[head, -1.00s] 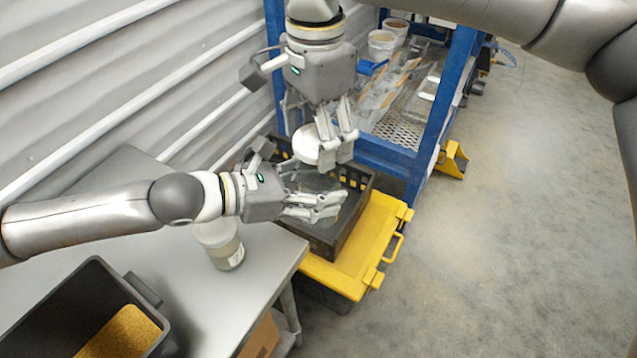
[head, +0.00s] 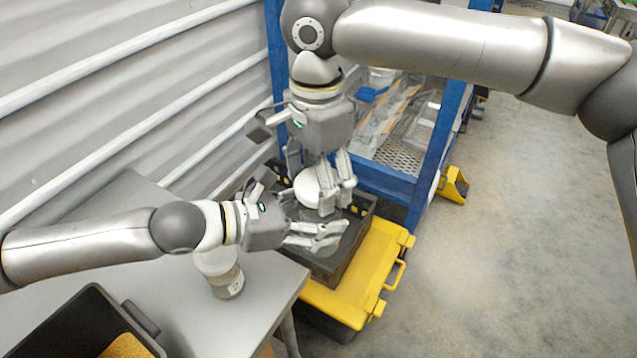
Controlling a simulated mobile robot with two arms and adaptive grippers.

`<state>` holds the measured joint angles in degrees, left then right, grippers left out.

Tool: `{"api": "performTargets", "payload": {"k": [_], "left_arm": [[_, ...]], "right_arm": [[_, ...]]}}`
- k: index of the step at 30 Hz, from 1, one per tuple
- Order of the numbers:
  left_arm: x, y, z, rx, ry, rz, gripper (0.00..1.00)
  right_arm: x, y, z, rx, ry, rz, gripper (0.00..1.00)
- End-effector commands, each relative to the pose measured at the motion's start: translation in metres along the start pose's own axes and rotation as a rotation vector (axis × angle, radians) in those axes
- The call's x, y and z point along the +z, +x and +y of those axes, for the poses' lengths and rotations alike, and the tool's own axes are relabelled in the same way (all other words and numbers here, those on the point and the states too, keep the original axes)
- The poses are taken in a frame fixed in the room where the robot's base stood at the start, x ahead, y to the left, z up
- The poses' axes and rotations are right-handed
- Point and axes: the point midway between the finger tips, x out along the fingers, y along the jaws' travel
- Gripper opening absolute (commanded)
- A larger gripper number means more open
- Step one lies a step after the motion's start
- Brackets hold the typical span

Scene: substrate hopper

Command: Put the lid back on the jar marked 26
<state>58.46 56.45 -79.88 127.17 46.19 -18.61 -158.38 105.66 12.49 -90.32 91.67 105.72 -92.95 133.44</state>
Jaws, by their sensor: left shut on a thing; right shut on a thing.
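My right gripper (head: 336,198) comes down from the top and is shut on a round white lid (head: 308,188). My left gripper (head: 316,236) comes in from the left and is shut on a clear jar (head: 309,214), mostly hidden by its fingers. The lid is right above the jar's mouth and overlaps it in the head view. I cannot tell whether they touch. No number can be read on the held jar.
Another jar (head: 227,283) with a white lid and a label stands on the grey table (head: 255,315). A dark crate (head: 358,215) and yellow case (head: 375,270) lie below the grippers. A blue rack (head: 447,120) stands behind. A dark bin (head: 85,310) is front left.

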Motion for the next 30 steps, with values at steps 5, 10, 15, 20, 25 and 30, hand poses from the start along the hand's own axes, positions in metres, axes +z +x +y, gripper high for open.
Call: {"api": "performTargets", "payload": {"k": [5,10,15,20,25,30], "left_arm": [[0.001,0.000,0.000,0.000,0.001,-0.002,0.18],[0.001,0.000,0.000,0.000,0.001,-0.002,0.18],[0.001,0.000,0.000,0.000,0.001,-0.002,0.18],[0.001,0.000,0.000,0.000,0.001,-0.002,0.18],[0.001,0.000,0.000,0.000,0.001,-0.002,0.18],[0.001,0.000,0.000,0.000,0.001,-0.002,0.18]], "right_arm": [[0.000,0.000,0.000,0.000,0.000,0.000,0.53],[0.000,0.006,0.000,0.001,-0.001,0.000,0.53],[0.000,0.016,0.000,0.002,-0.002,0.000,0.53],[0.000,0.018,0.000,0.000,-0.001,0.002,0.53],[0.000,0.018,0.000,0.000,-0.001,0.001,0.53],[0.000,0.018,0.000,0.000,-0.001,0.001,0.53]]}}
